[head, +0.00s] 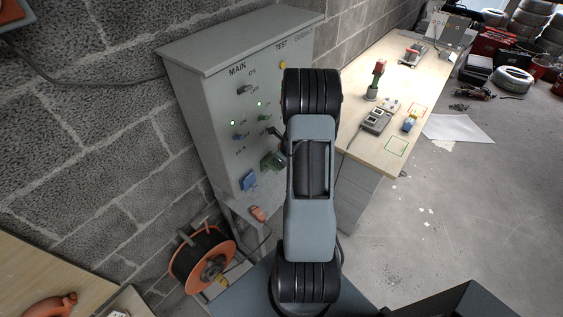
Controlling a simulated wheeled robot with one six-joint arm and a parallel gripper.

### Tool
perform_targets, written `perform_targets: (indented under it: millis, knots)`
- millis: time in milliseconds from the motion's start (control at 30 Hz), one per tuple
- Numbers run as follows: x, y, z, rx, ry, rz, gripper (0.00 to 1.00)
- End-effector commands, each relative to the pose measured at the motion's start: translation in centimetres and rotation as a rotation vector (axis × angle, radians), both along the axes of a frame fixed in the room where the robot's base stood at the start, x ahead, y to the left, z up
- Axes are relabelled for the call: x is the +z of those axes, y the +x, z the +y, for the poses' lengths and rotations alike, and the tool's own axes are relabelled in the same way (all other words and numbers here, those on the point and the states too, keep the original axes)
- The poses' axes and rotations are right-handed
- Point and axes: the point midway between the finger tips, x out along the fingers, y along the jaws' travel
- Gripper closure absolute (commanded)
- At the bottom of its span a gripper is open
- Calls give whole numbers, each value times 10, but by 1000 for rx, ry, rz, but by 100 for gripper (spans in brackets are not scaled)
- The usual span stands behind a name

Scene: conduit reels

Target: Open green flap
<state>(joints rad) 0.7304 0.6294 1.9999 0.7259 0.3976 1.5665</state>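The green flap (268,161) is on a socket low on the front of the grey electrical cabinet (205,120). It looks closed, but it is small and partly behind my arm. A blue flap (249,180) sits lower left of it on the same panel. My arm stands in front of the cabinet's right part. A dark piece at the arm's left edge, just above the green flap, looks like part of my gripper (279,138). Its fingers are mostly hidden, and I cannot tell whether they touch the flap or are open.
The panel carries switches and lit green lamps under MAIN and TEST labels. An orange cable reel (205,262) stands below the cabinet. An orange plug (257,213) hangs there. A wooden workbench (385,80) with tools is at the right.

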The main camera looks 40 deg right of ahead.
Motion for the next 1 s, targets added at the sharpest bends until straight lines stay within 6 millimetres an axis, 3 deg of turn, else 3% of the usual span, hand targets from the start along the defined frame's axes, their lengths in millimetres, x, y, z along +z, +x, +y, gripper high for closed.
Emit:
perform_targets:
  millis: [200,233,500,767,1000]
  knots:
    - [-4,-2,2,-1,7,6,100]
    - [-4,-2,2,-1,7,6,65]
    - [-2,-1,2,1,3,3,40]
    - [1,-1,1,2,2,0,40]
    - [31,-10,-1,1,-1,-2,40]
